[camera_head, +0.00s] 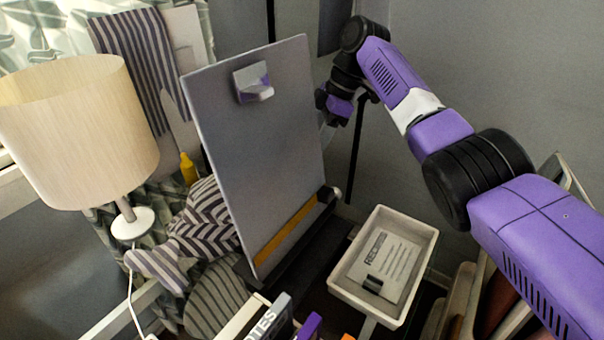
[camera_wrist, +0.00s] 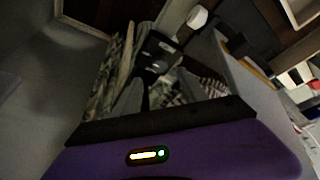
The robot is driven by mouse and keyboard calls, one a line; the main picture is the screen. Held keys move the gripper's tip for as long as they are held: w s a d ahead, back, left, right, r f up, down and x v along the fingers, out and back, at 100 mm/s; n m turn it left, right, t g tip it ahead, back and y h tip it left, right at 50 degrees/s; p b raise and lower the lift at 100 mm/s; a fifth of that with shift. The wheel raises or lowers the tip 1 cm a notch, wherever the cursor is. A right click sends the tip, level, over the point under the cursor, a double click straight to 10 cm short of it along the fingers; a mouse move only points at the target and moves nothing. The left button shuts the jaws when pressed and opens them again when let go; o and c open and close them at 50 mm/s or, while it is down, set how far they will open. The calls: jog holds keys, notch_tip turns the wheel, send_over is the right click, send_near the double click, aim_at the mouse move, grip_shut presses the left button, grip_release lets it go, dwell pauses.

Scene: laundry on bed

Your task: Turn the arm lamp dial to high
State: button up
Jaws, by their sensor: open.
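I cannot make out a lamp dial for certain in either view. A table lamp with a beige shade (camera_head: 78,130) and a white round base (camera_head: 132,222) stands at the left in the head view. A pale round knob-like end (camera_head: 336,194) shows at the right foot of the grey board; a similar white end shows in the wrist view (camera_wrist: 197,17). My gripper (camera_head: 330,122) is at the right edge of the board, above that end; its tips are small and partly hidden there. In the wrist view my gripper (camera_wrist: 152,62) is open, with nothing seen held between its dark fingers.
The upright grey board (camera_head: 265,165) stands between the lamp and my arm, with a small white bracket (camera_head: 247,75) on it. A white tray (camera_head: 350,279) holding a printed card is at lower right.

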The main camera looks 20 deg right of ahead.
jog(key=shift+x, duration=3.9)
jog(key=shift+r, duration=0.1)
grip_shut()
